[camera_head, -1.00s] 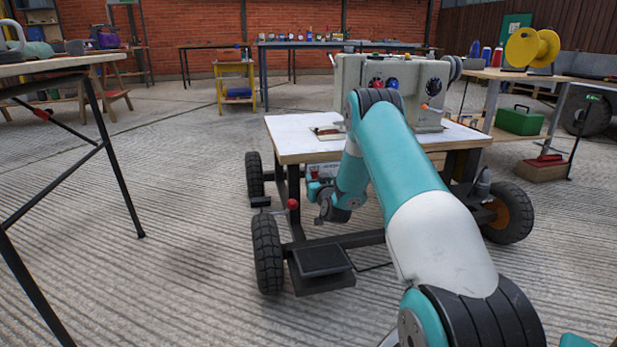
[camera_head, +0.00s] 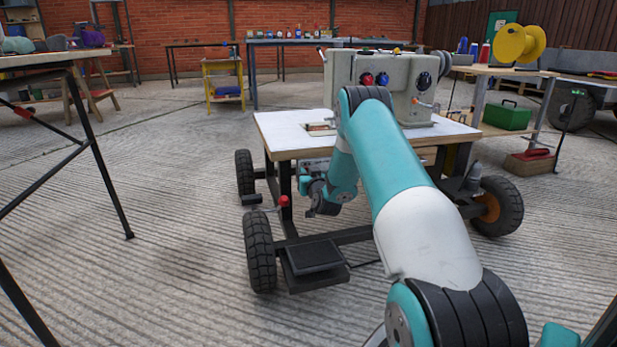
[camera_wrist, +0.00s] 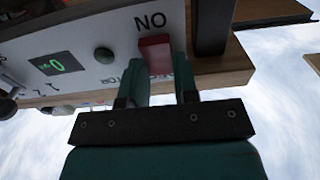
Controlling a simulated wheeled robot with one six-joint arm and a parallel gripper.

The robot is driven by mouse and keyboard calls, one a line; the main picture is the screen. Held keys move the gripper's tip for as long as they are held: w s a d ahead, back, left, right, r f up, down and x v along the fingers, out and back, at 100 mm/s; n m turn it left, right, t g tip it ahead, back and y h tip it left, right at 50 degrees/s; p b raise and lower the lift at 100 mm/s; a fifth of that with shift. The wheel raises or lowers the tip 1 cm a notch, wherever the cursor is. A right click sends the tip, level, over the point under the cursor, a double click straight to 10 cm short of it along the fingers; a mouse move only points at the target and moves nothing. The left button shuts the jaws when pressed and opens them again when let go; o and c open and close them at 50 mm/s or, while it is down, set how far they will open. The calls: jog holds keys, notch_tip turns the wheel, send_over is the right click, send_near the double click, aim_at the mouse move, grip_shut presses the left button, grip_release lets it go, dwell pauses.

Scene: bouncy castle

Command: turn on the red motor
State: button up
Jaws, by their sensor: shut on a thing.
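In the wrist view, a red switch (camera_wrist: 155,52) stands out from a white panel (camera_wrist: 88,28) beside lettering that appears upside down and reads "ON". My gripper (camera_wrist: 160,80) has its two green fingers on either side of the switch and is shut on it. In the head view, my arm reaches down to the near edge of the wheeled sewing-machine table (camera_head: 285,143). My fingertips and the switch are hidden there.
The sewing machine (camera_head: 345,78) stands on the table. A red-knobbed lever (camera_head: 284,202) and a black pedal (camera_head: 315,256) are low in front, between black wheels (camera_head: 260,250). Another table's dark legs (camera_head: 103,170) stand at left. The floor between is clear.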

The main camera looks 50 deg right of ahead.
jog(key=t+b, duration=0.1)
jog(key=b, duration=0.2)
jog(key=f+t+h+b, duration=0.1)
jog(key=b, duration=0.3)
jog(key=shift+t+h, duration=0.3)
jog(key=shift+r, duration=0.1)
jog(key=shift+a, duration=0.1)
jog(key=o, duration=0.9)
jog(key=shift+s, duration=0.1)
